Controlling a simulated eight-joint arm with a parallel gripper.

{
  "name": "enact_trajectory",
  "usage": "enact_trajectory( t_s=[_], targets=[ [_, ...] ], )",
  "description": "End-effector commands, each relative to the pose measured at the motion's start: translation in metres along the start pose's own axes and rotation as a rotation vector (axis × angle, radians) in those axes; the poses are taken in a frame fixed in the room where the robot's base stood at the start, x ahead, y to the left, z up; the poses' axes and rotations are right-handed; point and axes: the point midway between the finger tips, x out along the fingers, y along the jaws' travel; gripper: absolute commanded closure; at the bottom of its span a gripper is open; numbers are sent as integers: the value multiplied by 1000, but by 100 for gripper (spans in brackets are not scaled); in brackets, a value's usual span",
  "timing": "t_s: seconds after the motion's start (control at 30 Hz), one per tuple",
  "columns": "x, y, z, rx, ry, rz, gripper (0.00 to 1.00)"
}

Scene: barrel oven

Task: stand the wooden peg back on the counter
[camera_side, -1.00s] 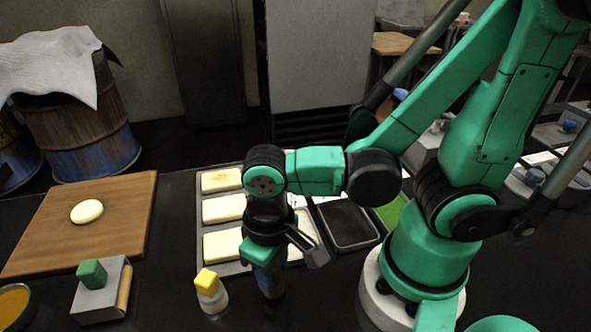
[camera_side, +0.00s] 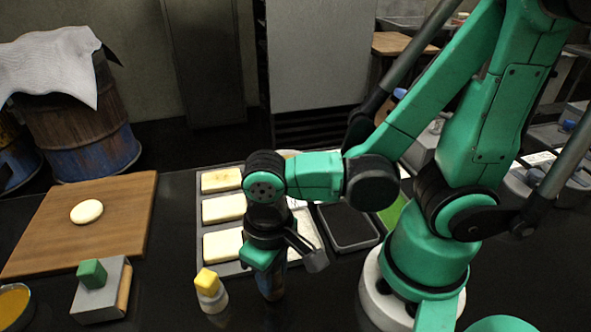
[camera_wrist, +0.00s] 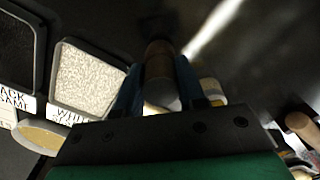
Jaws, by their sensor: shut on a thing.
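My gripper (camera_side: 271,284) points down over the dark counter (camera_side: 170,220), right of the yellow-topped white pot. In the wrist view my gripper (camera_wrist: 159,90) has its two blue fingers closed on either side of the wooden peg (camera_wrist: 158,62), a brown cylinder with a paler near end. The peg lies between the fingers, roughly in line with them. In the side view the peg is mostly hidden by the fingers, and I cannot tell whether its lower end touches the counter.
The yellow-topped white pot (camera_side: 210,296) stands close left of my gripper. Behind is a grey tray (camera_side: 205,265) of pale blocks. A wooden board (camera_side: 45,235) with a dough ball, and a grey block (camera_side: 98,300) with a green cube, are left. Bare counter lies between.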

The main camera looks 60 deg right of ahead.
Motion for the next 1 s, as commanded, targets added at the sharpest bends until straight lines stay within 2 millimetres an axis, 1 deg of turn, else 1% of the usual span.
enact_trajectory(
  t_s=[0.73, 0.77, 0.8, 0.87, 0.9, 1.0],
  targets=[
    [6, 0, 0, 0, 0, 0, 100],
    [6, 0, 0, 0, 0, 0, 60],
    [6, 0, 0, 0, 0, 0, 49],
    [6, 0, 0, 0, 0, 0, 32],
    [6, 0, 0, 0, 0, 0, 29],
    [6, 0, 0, 0, 0, 0, 29]
  ],
)
